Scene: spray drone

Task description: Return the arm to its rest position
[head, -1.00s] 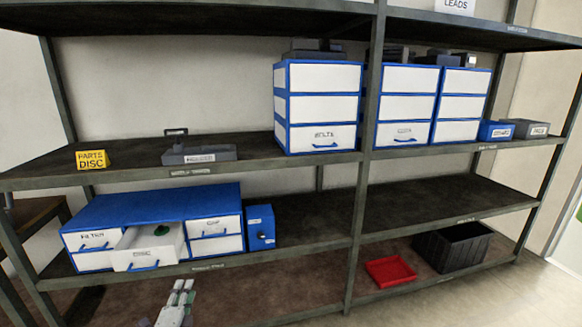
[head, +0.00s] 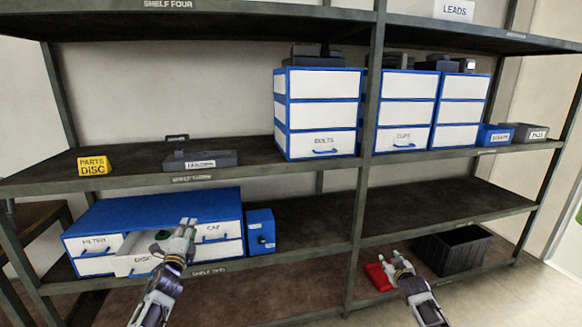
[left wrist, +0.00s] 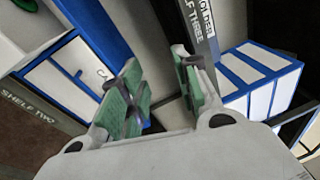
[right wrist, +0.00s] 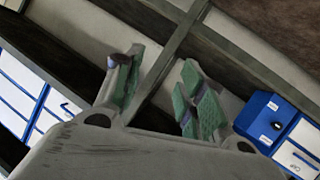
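My left gripper (head: 180,238) is raised in front of the low blue drawer cabinet (head: 165,212) on the second shelf. In the left wrist view its two green-padded fingers (left wrist: 155,95) stand apart with nothing between them. My right gripper (head: 393,267) is in front of the lower right shelf, overlapping the red tray (head: 377,277). In the right wrist view its fingers (right wrist: 155,95) are apart and empty. An open drawer (head: 137,262) of the cabinet holds a small green object (head: 162,234), partly hidden by my left gripper.
A black bin (head: 455,250) stands right of the red tray. A small blue box (head: 260,231) sits beside the cabinet. The shelf uprights (head: 362,190) are close to both arms.

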